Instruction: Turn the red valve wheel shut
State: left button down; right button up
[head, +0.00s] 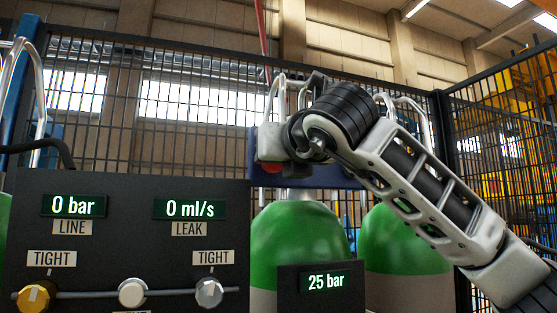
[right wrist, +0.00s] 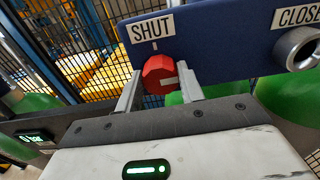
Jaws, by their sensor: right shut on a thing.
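The red valve wheel (right wrist: 158,73) sits on a blue panel, just under a SHUT label (right wrist: 152,28) with a short white tick. A pale mark on the wheel's face lies toward the right, not in line with the tick. My right gripper (right wrist: 160,88) has one finger on each side of the wheel and is shut on it. In the head view my right arm reaches in from the right, and its gripper (head: 270,146) mostly hides the wheel; only a sliver of red (head: 271,168) shows below. My left gripper is not in view.
A black panel (head: 130,262) at left reads 0 bar LINE and 0 ml/s LEAK, with knobs below. A small display (head: 326,281) reads 25 bar. Green cylinders (head: 300,235) stand below the blue panel. A CLOSE-labelled metal fitting (right wrist: 298,48) is right of the wheel.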

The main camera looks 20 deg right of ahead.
pick_arm(q)
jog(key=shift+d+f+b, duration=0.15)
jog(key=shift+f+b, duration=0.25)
jog(key=shift+b, duration=0.35)
pick_arm(e)
jog(key=n, duration=1.7)
jog(key=shift+a+f+n, duration=0.1)
jog(key=shift+a+n, duration=0.1)
jog(key=shift+n, duration=0.2)
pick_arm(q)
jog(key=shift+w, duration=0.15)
pick_arm(e)
jog(key=o, duration=1)
pick_arm(q)
jog(key=b, duration=0.2)
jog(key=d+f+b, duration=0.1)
jog(key=b, duration=0.1)
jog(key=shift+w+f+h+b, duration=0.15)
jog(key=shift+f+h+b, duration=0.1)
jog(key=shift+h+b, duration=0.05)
pick_arm(e)
jog(key=s, duration=1.6)
jog(key=shift+d, duration=0.3)
